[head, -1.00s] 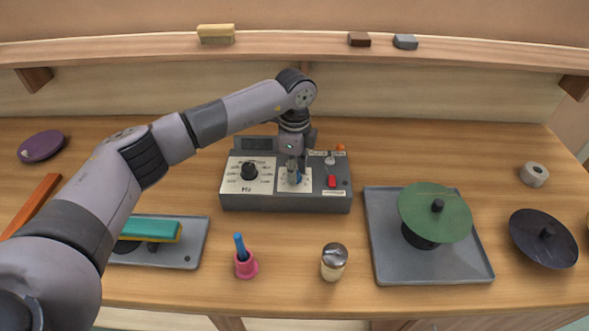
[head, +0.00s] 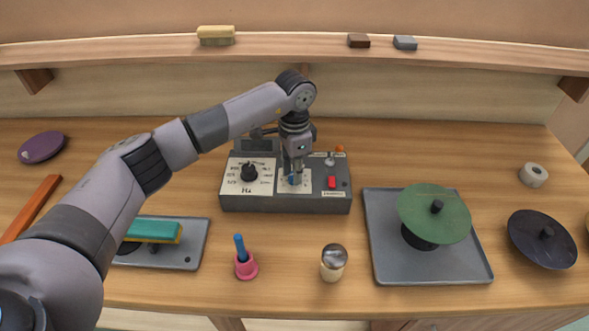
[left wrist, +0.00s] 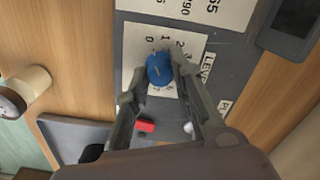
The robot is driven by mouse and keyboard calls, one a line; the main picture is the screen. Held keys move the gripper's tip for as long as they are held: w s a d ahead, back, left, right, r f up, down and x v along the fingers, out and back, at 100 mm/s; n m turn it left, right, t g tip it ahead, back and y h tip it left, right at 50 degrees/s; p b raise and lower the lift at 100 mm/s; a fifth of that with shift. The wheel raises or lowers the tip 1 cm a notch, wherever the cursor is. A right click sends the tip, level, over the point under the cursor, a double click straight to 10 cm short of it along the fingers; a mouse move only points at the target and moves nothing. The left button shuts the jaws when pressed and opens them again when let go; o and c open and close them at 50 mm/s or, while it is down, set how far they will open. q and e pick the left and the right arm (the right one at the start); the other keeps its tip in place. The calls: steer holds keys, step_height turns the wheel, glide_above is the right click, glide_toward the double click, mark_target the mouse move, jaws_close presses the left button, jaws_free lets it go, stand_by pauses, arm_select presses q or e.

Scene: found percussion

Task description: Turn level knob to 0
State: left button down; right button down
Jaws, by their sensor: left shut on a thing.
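The grey control box (head: 285,204) stands mid-table. Its blue level knob (head: 292,180) sits on a white number dial (head: 304,184) in the middle of the box. In the left wrist view the blue knob (left wrist: 159,68) shows from above, with the dial's numbers (left wrist: 165,39) around it. My left gripper (head: 295,172) points straight down over the dial. In the left wrist view its two fingers (left wrist: 157,78) are on either side of the knob, shut on it. The knob's exact setting is too small to read. My right gripper is not in view.
On the box are a black knob (head: 249,172) at left and a red switch (head: 332,182) at right. In front stand a pink holder (head: 246,266) and a shaker (head: 333,265). A grey tray (head: 385,268) with a green disc (head: 425,205) lies right.

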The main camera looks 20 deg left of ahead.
arm_select(q)
steer(key=shift+w+r, duration=0.1)
steer(key=shift+r, duration=0.05)
stand_by(0.3)
steer(key=c, duration=1.4)
jaws_free()
steer(key=shift+o, duration=0.2)
step_height(320, 180, up, 12)
